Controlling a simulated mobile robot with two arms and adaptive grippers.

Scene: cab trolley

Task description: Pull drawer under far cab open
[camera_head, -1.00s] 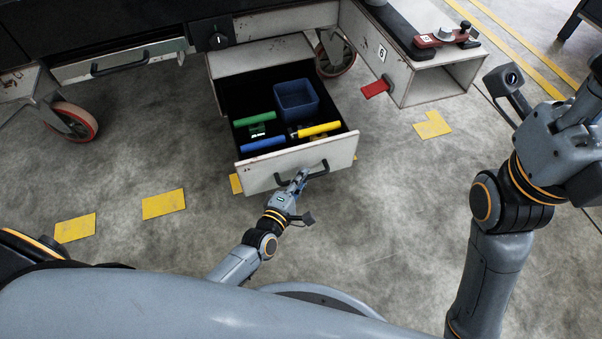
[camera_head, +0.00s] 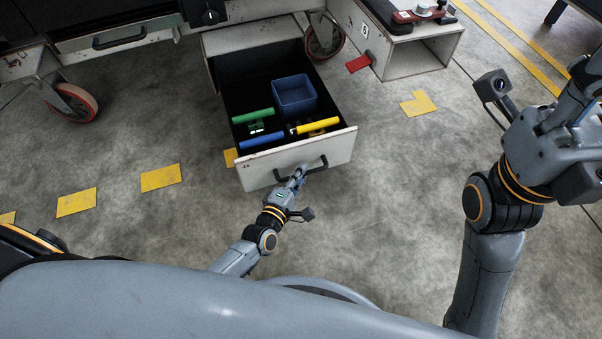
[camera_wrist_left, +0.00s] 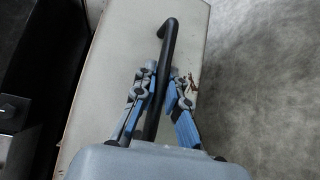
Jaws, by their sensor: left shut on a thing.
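The drawer (camera_head: 246,178) stands pulled well out from under the trolley, its pale worn front facing me. Its black bar handle (camera_head: 316,167) is on the front, and the handle also shows in the left wrist view (camera_wrist_left: 168,38). My left gripper (camera_head: 298,174) is at the handle. In the left wrist view its fingers (camera_wrist_left: 162,92) lie on both sides of the bar and are shut on it. Inside the drawer are a blue bin (camera_head: 294,95) and green, blue and yellow-handled things. My right arm shows at the right, but its fingertips are out of view.
A second, closed drawer (camera_head: 120,42) is at the upper left. Trolley wheels (camera_head: 72,103) stand on the floor. A red pedal (camera_head: 358,63) juts out beside an open metal box (camera_head: 425,52). The floor right of the drawer is clear, with yellow markings.

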